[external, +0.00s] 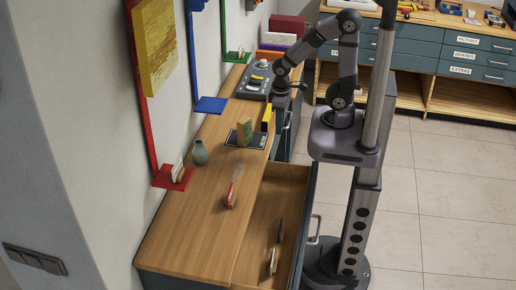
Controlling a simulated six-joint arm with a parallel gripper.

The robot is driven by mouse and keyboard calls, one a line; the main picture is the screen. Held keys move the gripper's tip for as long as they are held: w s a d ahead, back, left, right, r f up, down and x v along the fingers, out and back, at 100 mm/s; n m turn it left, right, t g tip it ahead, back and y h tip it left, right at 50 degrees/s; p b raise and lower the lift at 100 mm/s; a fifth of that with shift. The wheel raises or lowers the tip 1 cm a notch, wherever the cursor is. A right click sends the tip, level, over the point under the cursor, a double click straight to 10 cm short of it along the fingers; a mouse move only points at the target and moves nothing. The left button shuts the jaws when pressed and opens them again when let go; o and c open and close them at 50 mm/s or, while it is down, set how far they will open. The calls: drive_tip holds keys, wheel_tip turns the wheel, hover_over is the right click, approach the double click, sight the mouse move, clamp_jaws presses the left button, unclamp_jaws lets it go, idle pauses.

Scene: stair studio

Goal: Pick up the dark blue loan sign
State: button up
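I cannot make out for certain which thing is the dark blue loan sign. A thin dark upright piece (280,231) stands in the open drawer, seen nearly edge-on, and its colour is too small to tell. A pale and brown piece (272,262) stands nearer in the same drawer. My gripper (283,100) is at the far part of the wooden counter, by its right edge next to the grey control box, well away from the drawer. Its fingers are too small and dark to tell whether they are open or shut.
The open drawer (311,215) juts out right of the counter (185,225). On the counter stand a red and white piece (231,194), a grey-green vase (200,153), a green and brown block (245,132) on a dark tray (259,141), and a yellow block (267,113). Coloured shelves line the wall.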

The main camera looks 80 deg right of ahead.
drive_tip(key=w+a+r+n+t+p, duration=0.2)
drive_tip(key=w+n+t+p, duration=0.15)
drive_tip(key=w, duration=0.35)
drive_tip(key=w+a+r+n+t+p, duration=0.2)
drive_tip(key=w+p, duration=0.3)
drive_tip(key=w, duration=0.1)
drive_tip(key=a+f+n+y+b, duration=0.1)
drive_tip(key=a+f+n+y, duration=0.1)
drive_tip(key=a, duration=0.3)
drive_tip(key=s+a+f+n+y+b, duration=0.1)
drive_tip(key=a+f+n+y+b, duration=0.1)
drive_tip(key=a+f, duration=0.3)
drive_tip(key=a+f+n+y+b, duration=0.1)
drive_tip(key=a+f+n+y, duration=0.1)
drive_tip(key=a+f, duration=0.1)
drive_tip(key=shift+s+a+f+n+g+y, duration=0.1)
drive_tip(key=shift+s+a+n+g+y, duration=0.1)
drive_tip(key=shift+a, duration=0.25)
drive_tip(key=shift+s+a+f+n+g+y, duration=0.1)
drive_tip(key=shift+s+a+n+y, duration=0.1)
drive_tip(key=shift+a, duration=0.25)
drive_tip(key=s+a+f+n+g+y+b, duration=0.3)
drive_tip(key=s+a+f+n+y, duration=0.15)
drive_tip(key=s+a, duration=0.5)
drive_tip(key=n+g+y+b, duration=0.2)
drive_tip(key=b, duration=0.8)
approach(279, 239)
drive_tip(key=shift+a+f, duration=0.9)
drive_tip(key=shift+a, duration=0.1)
